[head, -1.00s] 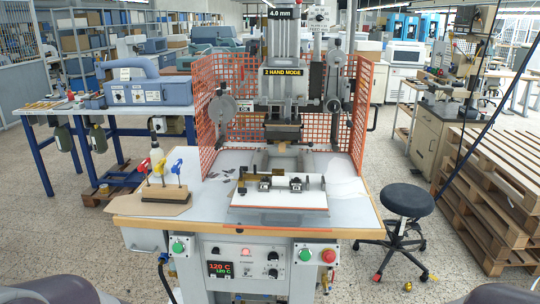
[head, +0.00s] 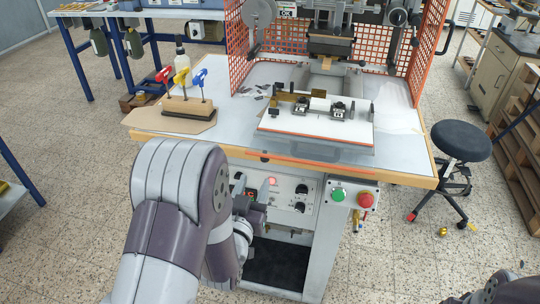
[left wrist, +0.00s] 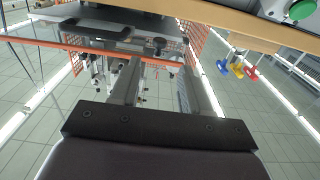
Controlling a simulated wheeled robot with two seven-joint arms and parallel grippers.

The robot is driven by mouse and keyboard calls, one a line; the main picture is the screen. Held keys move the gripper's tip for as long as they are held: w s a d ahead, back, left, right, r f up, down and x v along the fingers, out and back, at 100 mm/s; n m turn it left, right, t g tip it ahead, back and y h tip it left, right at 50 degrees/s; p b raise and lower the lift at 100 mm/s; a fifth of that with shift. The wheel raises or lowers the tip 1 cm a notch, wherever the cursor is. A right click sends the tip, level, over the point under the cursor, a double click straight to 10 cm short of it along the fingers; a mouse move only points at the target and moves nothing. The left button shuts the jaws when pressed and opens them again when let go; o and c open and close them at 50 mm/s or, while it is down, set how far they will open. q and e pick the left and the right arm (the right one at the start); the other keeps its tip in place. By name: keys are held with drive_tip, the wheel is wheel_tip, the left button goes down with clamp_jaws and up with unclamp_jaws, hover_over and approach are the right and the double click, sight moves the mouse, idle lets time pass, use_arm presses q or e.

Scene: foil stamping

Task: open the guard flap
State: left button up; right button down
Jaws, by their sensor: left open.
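The guard flap (head: 305,161) appears as a clear panel with a thin orange-red edge at the front of the press table, below the white work bed (head: 312,125). Its orange edge (left wrist: 75,47) also crosses the left wrist view, with a dark knob (left wrist: 158,46) near it. The flap's full outline is hard to make out. My right gripper is not in view.
Orange mesh guards (head: 268,45) stand around the press. Red, yellow and blue-handled tools in a wooden block (head: 188,106) stand on the table's left. The panel has green (head: 338,194) and red (head: 365,200) buttons. A black stool (head: 460,140) stands at right.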

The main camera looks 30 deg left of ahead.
sight(264, 161)
use_arm(q)
drive_tip(key=x, duration=0.7)
drive_tip(key=p+x, duration=0.1)
drive_tip(key=x, duration=0.2)
drive_tip(key=shift+w+f, duration=0.25)
drive_tip(key=shift+w, duration=0.1)
drive_tip(key=shift+s+r, duration=0.1)
clamp_jaws()
